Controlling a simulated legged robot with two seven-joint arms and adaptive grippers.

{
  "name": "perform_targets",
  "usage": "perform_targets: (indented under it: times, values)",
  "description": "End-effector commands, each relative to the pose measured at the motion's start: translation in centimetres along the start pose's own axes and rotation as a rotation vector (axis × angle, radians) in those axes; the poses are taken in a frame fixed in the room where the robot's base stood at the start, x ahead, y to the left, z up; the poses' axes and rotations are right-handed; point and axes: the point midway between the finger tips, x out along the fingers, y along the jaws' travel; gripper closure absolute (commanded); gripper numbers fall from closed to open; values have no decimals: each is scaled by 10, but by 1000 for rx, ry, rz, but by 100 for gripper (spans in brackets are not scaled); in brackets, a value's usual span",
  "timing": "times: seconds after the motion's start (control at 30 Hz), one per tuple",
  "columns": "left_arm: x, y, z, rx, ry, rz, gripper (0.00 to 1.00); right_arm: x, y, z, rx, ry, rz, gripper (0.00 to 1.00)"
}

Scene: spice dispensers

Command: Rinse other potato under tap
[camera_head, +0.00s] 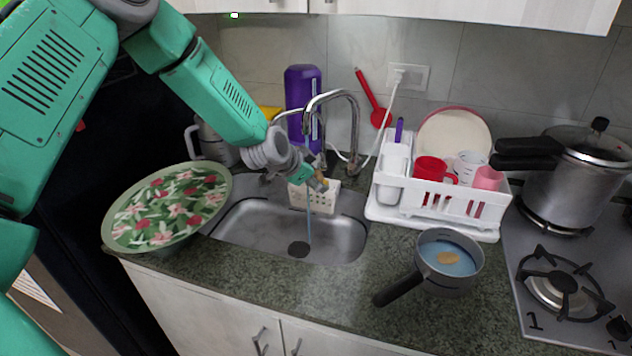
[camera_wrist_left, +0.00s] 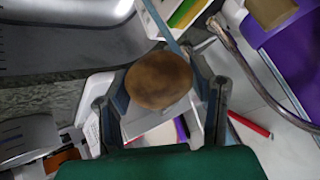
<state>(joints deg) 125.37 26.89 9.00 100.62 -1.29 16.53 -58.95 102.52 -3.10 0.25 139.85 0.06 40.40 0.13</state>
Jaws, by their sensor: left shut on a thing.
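My left gripper (camera_head: 317,183) is over the sink (camera_head: 260,232), just below the spout of the tap (camera_head: 332,96). It is shut on a brown potato (camera_wrist_left: 158,80), which fills the space between the fingers in the left wrist view; only a small bit shows in the head view. A thin blue water stream (camera_head: 308,225) falls below the gripper toward the drain. In the wrist view a blue strip meets the potato's upper edge. Another pale brown potato (camera_head: 447,258) lies in blue water in the grey pan (camera_head: 428,285) on the counter. My right gripper is out of view.
A large floral bowl (camera_head: 165,207) stands left of the sink. A white dish rack (camera_head: 440,190) with cups and a plate is to the right. A purple bottle (camera_head: 302,85) stands behind the tap. A pressure cooker (camera_head: 575,175) sits on the stove at right.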

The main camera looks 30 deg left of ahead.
Motion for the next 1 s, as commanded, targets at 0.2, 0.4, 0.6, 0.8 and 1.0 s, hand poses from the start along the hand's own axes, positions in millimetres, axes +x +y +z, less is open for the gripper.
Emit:
perform_targets:
  times: [0.2, 0.4, 0.6, 0.8, 1.0]
  values:
    - [0, 0, -1, 0, 0, -1, 79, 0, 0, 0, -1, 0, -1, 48]
    - [0, 2, -3, 2, -1, -3, 79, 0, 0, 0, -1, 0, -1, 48]
    - [0, 3, -5, 3, -1, -3, 79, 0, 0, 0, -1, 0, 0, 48]
    - [3, 6, -7, 2, 0, -1, 79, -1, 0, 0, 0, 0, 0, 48]
    - [4, 8, -9, 0, 0, -2, 79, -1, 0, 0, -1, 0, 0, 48]
